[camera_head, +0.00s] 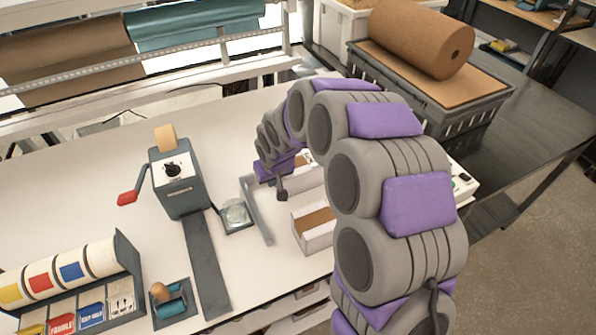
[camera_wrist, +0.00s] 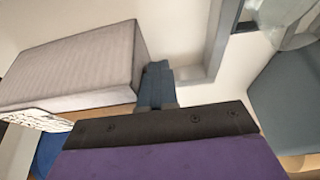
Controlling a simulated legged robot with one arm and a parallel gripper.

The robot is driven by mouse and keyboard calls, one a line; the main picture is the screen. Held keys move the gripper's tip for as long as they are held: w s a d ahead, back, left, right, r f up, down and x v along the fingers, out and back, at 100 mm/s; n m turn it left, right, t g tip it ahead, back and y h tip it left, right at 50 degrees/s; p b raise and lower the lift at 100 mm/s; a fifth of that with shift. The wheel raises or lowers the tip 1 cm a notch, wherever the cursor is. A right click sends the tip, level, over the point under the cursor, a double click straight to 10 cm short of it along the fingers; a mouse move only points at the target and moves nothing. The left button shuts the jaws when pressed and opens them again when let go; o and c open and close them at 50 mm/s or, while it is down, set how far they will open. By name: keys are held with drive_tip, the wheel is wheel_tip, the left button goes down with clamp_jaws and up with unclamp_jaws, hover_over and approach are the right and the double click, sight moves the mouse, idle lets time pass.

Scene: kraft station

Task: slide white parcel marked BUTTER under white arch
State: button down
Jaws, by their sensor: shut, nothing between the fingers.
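My gripper (camera_head: 281,192) hangs over the middle of the white bench, its fingers together with nothing between them. In the wrist view the shut fingers (camera_wrist: 155,85) are beside the end of a pale box (camera_wrist: 75,68); I cannot tell whether they touch it. This box has a black-printed label at its lower left and a brown strip below. In the head view a white box with a brown top (camera_head: 315,225) lies right of the gripper, partly behind my arm. I can read BUTTER on neither box. No white arch shows clearly; my arm hides part of the bench.
A grey angle bracket (camera_head: 257,212) lies left of the box. A dark dispenser with a red handle (camera_head: 178,185) and a label rack (camera_head: 75,285) stand further left. A white unit with a green button (camera_head: 464,184) shows right of my arm. A crate (camera_head: 425,115) carries a brown roll.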

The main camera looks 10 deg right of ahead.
sight(302, 166)
drive_tip(key=shift+w+d, duration=0.2)
drive_tip(key=shift+d, duration=0.1)
drive_tip(key=shift+w+d+p, duration=0.1)
drive_tip(key=shift+d+p, duration=0.05)
drive_tip(key=shift+p, duration=0.2)
drive_tip(key=shift+w+d, duration=0.2)
drive_tip(key=shift+d, duration=0.7)
drive_tip(key=shift+w+d+p, duration=0.15)
drive_tip(key=shift+d+p, duration=0.15)
drive_tip(key=shift+p, duration=0.05)
drive_tip(key=shift+w+d+p, duration=0.25)
drive_tip(key=shift+d+p, duration=0.05)
drive_tip(key=shift+d, duration=0.75)
drive_tip(key=shift+w+d+p, duration=0.15)
drive_tip(key=shift+d+p, duration=0.05)
drive_tip(key=shift+d, duration=0.55)
drive_tip(key=shift+w+d+p, duration=0.15)
drive_tip(key=shift+d+p, duration=0.05)
drive_tip(key=shift+d, duration=0.6)
